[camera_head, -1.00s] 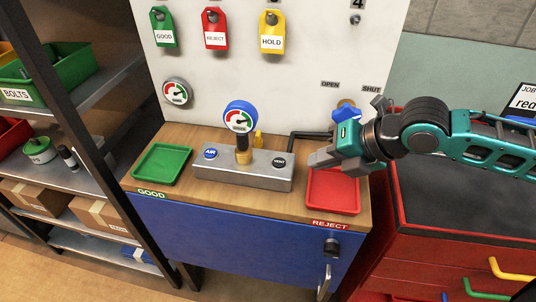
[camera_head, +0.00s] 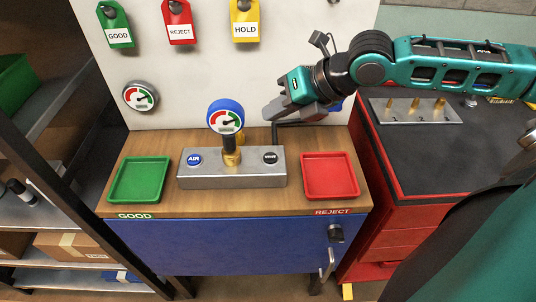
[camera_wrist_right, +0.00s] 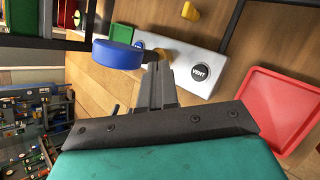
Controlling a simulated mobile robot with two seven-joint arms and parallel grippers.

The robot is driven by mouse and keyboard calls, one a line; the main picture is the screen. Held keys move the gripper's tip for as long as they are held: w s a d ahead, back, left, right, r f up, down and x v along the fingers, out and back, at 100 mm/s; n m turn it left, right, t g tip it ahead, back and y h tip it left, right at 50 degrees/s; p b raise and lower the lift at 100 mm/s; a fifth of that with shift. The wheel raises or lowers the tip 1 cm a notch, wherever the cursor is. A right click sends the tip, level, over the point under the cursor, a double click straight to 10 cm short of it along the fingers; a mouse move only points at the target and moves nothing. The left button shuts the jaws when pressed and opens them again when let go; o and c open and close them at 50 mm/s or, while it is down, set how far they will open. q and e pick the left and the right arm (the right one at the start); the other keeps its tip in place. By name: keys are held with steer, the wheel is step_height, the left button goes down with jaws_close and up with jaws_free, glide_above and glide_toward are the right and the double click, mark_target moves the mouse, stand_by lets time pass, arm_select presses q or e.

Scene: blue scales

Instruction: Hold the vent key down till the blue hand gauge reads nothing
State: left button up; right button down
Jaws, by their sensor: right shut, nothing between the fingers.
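The blue hand gauge (camera_head: 226,116) stands upright in a brass fitting on the grey block (camera_head: 232,176). Its dial faces me, but the needle is too small to read surely. The black vent key (camera_head: 270,157) is on the block's right end, with the blue AIR key (camera_head: 194,160) on the left. In the right wrist view the vent key (camera_wrist_right: 200,73) is uncovered. My right gripper (camera_head: 268,112) is shut and empty, above the vent key and right of the gauge, apart from both. My left gripper is not in view.
A green tray (camera_head: 138,179) lies left of the block and a red tray (camera_head: 330,175) right of it, both empty. A panel with a second gauge (camera_head: 141,96) and coloured tags stands behind. A dark pipe (camera_head: 305,123) runs behind the block's right end.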

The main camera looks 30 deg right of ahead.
steer(key=b, duration=0.2)
glide_above(275, 157)
step_height(275, 157, down, 5)
steer(key=shift+s+r, duration=0.1)
steer(key=shift+f+b, duration=0.9)
steer(key=shift+b, duration=0.25)
steer(key=shift+f, duration=0.3)
steer(key=shift+f+b, duration=0.35)
steer(key=shift+f, duration=0.5)
